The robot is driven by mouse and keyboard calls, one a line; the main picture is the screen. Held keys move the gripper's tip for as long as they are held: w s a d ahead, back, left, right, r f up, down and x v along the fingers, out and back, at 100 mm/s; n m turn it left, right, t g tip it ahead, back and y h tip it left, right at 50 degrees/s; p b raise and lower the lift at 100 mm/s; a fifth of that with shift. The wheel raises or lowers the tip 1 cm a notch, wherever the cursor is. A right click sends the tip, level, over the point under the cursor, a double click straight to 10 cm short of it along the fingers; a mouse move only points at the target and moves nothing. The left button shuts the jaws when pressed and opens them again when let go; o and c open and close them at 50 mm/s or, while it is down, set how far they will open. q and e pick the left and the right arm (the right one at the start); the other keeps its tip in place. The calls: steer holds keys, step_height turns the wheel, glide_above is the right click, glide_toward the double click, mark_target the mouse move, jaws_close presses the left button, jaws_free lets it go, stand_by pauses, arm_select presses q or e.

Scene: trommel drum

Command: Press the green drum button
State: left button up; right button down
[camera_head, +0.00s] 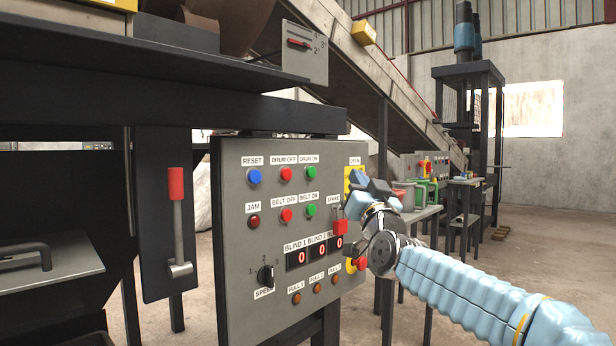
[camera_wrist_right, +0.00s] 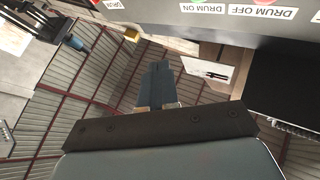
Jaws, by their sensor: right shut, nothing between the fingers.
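The green DRUM ON button (camera_head: 311,173) is in the top row of the grey control panel (camera_head: 240,220), right of the red DRUM OFF button (camera_head: 286,173). My right gripper (camera_head: 368,186) is shut and empty at the panel's right edge, right of the green button and apart from it in the picture. It hides part of a yellow plate (camera_head: 350,179) under the DRUM label. In the right wrist view the shut fingers (camera_wrist_right: 156,85) show below the panel's edge (camera_wrist_right: 160,14), with the upside-down DRUM ON label (camera_wrist_right: 202,8) above. My left gripper is not in view.
A green BELT ON button (camera_head: 311,210) sits below the drum button. A red-handled lever (camera_head: 177,215) stands left of the panel. A conveyor (camera_head: 365,95) slopes behind. Open floor lies at the right.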

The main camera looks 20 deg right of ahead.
mark_target(311, 172)
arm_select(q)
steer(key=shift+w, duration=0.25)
arm_select(e)
steer(key=shift+w+d+r, duration=0.1)
steer(key=shift+r, duration=0.15)
arm_select(q)
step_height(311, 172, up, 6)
steer(key=p, duration=0.6)
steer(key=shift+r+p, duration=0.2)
steer(key=shift+p, duration=0.15)
arm_select(e)
steer(key=w+a, duration=0.3)
steer(key=w, duration=0.5)
steer(key=shift+a, duration=0.2)
steer(key=shift+w, duration=0.1)
steer(key=shift+w, duration=0.1)
stand_by(0.5)
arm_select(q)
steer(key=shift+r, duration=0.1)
arm_select(e)
steer(key=shift+w+a, duration=0.15)
steer(key=shift+w, duration=0.15)
